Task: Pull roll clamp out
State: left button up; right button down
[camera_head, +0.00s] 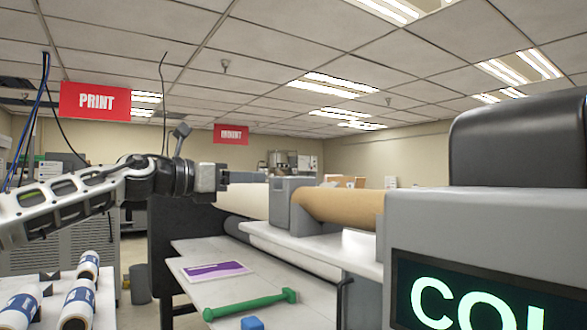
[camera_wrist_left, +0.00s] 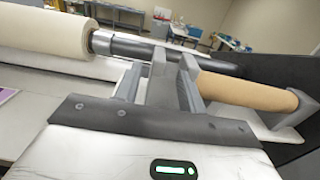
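My left arm comes in from the left in the head view. Its gripper (camera_head: 222,178) is beside the rolls, left of a tall grey block (camera_head: 292,203) at the end of a brown roll (camera_head: 342,206). In the left wrist view, grey finger-like parts stand near a dark shaft (camera_wrist_left: 215,65) running right from a cream roll (camera_wrist_left: 45,35). The brown roll (camera_wrist_left: 245,93) is to their right. I cannot clearly tell the roll clamp from the shaft and grey parts, nor whether my left gripper holds anything. My right gripper is not in view.
A white table (camera_head: 280,270) bears a purple sheet (camera_head: 215,270), a green handle-like tool (camera_head: 250,304) and a blue block (camera_head: 252,323). Several small rolls (camera_head: 80,297) lie at lower left. A large grey machine with a display (camera_head: 490,235) blocks the right side.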

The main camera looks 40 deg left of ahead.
aim_at(270, 178)
pick_arm(q)
jog(key=p+x, duration=0.3)
jog(key=x, duration=0.3)
jog(key=shift+w, duration=0.1)
jog(key=shift+p+x, duration=0.45)
jog(key=shift+x, duration=1.8)
grip_shut()
